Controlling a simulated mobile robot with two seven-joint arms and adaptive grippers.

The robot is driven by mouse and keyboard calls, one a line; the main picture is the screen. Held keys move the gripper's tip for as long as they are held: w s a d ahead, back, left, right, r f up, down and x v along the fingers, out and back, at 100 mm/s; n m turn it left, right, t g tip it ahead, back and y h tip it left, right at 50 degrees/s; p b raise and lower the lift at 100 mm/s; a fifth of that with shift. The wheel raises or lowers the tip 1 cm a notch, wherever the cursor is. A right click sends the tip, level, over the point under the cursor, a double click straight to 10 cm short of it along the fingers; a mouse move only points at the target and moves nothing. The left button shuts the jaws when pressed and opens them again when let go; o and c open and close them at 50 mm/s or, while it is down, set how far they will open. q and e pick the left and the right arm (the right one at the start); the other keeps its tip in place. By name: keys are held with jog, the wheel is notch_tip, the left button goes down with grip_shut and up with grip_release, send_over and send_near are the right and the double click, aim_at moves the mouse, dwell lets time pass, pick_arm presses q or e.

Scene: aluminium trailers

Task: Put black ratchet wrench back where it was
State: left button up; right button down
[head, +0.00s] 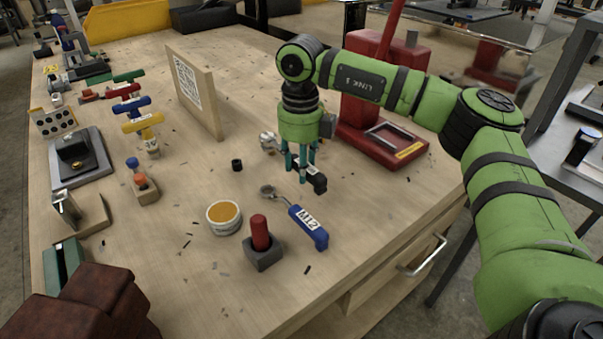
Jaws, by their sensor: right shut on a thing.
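The black ratchet wrench has a black handle (318,183) and a metal head (268,141) in the head view. My right gripper (301,176) points down from the green arm and is shut on the wrench. The fingers hide the middle of the wrench. I cannot tell whether it touches the wooden bench top (190,255) or hangs just above it. My left gripper is out of view.
A blue M12 ratchet wrench (309,227) lies just in front. Nearby are a tin with orange contents (224,216), a red-handled tool in a block (261,234) and a red press (382,140). A board with a printed code (196,90) stands behind.

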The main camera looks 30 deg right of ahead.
jog(key=shift+w+d+f, duration=0.1)
jog(key=shift+w+d, duration=0.05)
jog(key=shift+f, duration=0.4)
jog(key=shift+f+p, duration=0.4)
jog(key=shift+f, duration=1.2)
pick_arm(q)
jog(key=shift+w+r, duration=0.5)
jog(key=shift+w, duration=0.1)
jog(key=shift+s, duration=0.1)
pick_arm(e)
jog(key=shift+f, duration=0.1)
jog(key=c, duration=0.8)
grip_release()
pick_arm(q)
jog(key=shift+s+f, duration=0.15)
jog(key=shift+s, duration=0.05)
pick_arm(e)
jog(key=shift+o, duration=0.2)
